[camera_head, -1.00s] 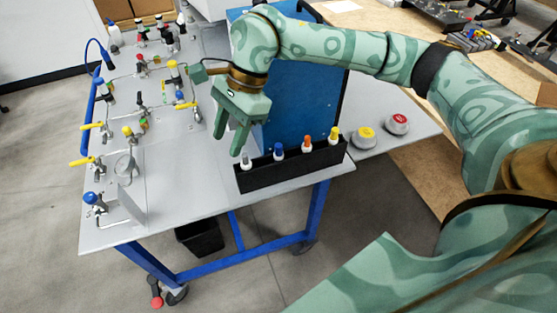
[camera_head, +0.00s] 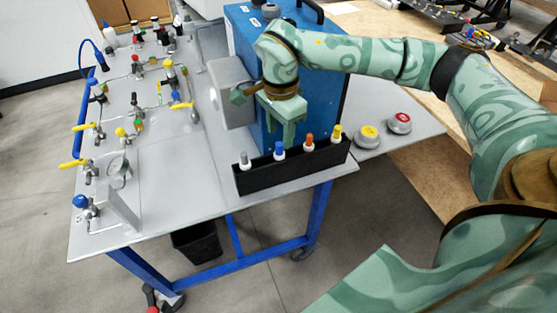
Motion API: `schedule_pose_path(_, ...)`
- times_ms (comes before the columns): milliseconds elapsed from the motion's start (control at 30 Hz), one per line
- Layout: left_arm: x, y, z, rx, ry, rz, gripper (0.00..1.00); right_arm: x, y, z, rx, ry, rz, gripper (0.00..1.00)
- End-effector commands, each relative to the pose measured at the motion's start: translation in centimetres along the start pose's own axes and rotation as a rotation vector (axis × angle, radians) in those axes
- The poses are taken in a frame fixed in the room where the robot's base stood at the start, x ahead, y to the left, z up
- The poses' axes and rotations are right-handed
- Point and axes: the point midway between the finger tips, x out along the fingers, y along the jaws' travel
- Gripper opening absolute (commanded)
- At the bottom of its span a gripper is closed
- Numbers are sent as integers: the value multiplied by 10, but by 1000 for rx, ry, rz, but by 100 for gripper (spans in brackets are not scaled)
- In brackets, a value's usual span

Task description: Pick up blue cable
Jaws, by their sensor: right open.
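The blue-topped cable end (camera_head: 279,151) stands upright in a black holder (camera_head: 292,172) at the table's front edge. It is in a row between a grey-topped one (camera_head: 245,161) at left and an orange-topped one (camera_head: 308,142) at right, with a yellow-topped one (camera_head: 335,134) at the far right. My right gripper (camera_head: 280,136) is open, its fingers pointing down at the blue-topped end. I cannot tell whether the fingertips are around it or just behind it. My left gripper is not in view.
A blue analyser box (camera_head: 318,105) with a grey side part (camera_head: 232,92) stands close behind the gripper. Yellow (camera_head: 367,135) and red (camera_head: 399,123) buttons are at right. Valves and gauges (camera_head: 118,167) fill the left panel. The table left of the holder is clear.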

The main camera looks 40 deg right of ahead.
Motion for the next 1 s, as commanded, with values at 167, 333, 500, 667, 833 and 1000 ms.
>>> schedule_pose_path(167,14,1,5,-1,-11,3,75,35,0,-1,0,0,7,43)
schedule_pose_path(333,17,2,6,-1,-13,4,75,48,0,-1,0,0,4,43)
schedule_pose_path(500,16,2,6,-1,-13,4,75,47,0,-1,1,0,2,43)
schedule_pose_path(667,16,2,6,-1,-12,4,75,47,0,-1,0,0,2,10)
schedule_pose_path(833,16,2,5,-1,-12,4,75,47,0,-1,0,0,2,4)
schedule_pose_path(1000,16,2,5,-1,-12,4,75,46,0,-1,0,0,2,4)
